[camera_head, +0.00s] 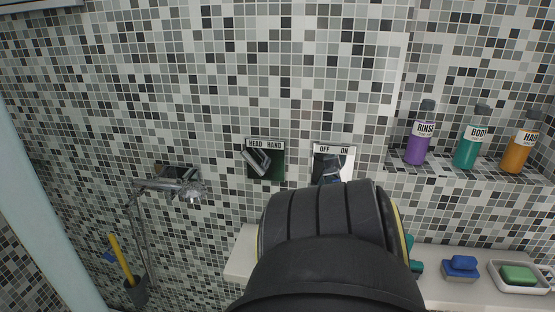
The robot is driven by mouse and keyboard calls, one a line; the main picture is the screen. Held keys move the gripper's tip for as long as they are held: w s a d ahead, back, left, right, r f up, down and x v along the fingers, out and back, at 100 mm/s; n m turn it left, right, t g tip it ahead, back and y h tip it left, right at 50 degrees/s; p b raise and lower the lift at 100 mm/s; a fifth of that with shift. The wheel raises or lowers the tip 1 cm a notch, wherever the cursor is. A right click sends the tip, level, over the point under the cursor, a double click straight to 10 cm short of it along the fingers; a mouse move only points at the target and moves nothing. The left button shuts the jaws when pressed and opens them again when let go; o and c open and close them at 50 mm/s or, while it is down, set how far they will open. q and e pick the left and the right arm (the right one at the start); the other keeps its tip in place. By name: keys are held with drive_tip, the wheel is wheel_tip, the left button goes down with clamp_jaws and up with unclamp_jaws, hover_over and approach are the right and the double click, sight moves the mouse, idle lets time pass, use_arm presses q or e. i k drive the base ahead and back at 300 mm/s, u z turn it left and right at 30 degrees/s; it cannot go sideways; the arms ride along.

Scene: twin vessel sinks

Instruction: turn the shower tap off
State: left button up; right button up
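The shower tap plate (321,160), marked OFF and ON, is on the tiled wall right of centre. A dark, shiny lever-like part (331,171) shows in front of it, tilted, its top towards the ON side. I cannot tell whether this is only the tap handle or also part of a gripper. My large black arm link rises from the bottom centre and hides the area just below the plate. It looks like my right arm, but its fingers cannot be made out. My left gripper is out of view.
A HEAD/HAND selector (276,164) with a chrome lever is left of the tap. A hand shower (175,186) hangs further left. Bottles (469,147) stand on the right ledge. A blue sponge (461,265) and a soap dish (525,287) lie on the lower shelf.

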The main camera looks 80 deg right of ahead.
sight(332, 175)
drive_tip(key=z, duration=1.8)
drive_tip(key=i, duration=0.85)
drive_tip(key=z, duration=1.25)
